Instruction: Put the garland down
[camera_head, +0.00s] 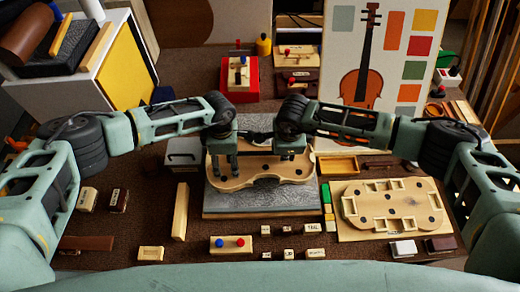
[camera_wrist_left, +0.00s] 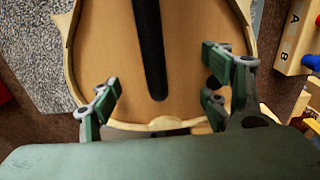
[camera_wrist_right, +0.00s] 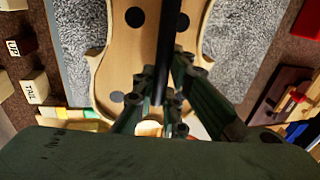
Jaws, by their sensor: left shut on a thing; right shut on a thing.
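The garland (camera_head: 262,181) is a pale violin-shaped piece with dark round spots, over a grey mat (camera_head: 262,208) at the middle of the bench. I cannot tell whether it touches the mat. It fills much of the left wrist view (camera_wrist_left: 195,60) and right wrist view (camera_wrist_right: 110,75). My left gripper (camera_head: 224,172) is shut on its left part; its fingers (camera_wrist_left: 160,98) stand wide apart there. My right gripper (camera_head: 288,152) is shut on its right part, its fingers (camera_wrist_right: 160,105) closer together. A dark bar (camera_wrist_left: 150,50) runs lengthwise over it. The exact finger contacts are partly hidden.
A pale board (camera_head: 360,230) with a raised, slotted violin outline lies to the right. A violin chart (camera_head: 380,70) stands behind.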

